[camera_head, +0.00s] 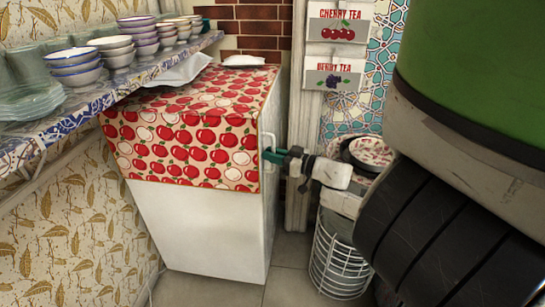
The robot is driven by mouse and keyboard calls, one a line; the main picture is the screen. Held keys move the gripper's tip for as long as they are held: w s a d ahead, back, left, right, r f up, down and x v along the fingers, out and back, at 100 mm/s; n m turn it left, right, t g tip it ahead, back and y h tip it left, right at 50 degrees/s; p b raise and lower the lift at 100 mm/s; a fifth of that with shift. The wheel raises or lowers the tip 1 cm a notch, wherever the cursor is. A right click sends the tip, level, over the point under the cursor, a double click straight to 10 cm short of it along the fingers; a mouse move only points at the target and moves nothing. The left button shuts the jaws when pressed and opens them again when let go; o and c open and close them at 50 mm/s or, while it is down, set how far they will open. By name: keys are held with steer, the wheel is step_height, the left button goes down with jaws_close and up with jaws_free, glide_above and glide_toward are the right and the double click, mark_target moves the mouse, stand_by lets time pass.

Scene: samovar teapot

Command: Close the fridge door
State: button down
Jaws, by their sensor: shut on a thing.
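A white fridge (205,225) stands against the patterned wall, with a red apple-print cloth (195,140) over its top and upper side. Its narrow right-hand face (269,215), with a pale handle (263,137), is seen at a steep angle. My gripper (272,156), with green fingers, is at that face at handle height. It is shut on the handle; the fingers partly hide the contact. No clear gap shows between door and body, and I cannot tell if the door is fully closed.
A shelf (60,135) with stacked bowls (75,67) and glass plates runs along the left. A white wire basket (338,258) stands right of the fridge, with bowls (371,151) above it. Bare tiled floor (285,260) lies between fridge and basket.

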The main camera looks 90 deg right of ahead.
steer(key=shift+s+d, duration=0.2)
steer(key=shift+d, duration=0.2)
steer(key=c, duration=1.3)
jaws_free()
steer(key=shift+d+h, duration=0.25)
steer(key=shift+h, duration=0.05)
steer(key=shift+a+f, duration=0.1)
steer(key=v, duration=1)
steer(key=shift+s+a, duration=0.15)
steer(key=shift+s, duration=0.25)
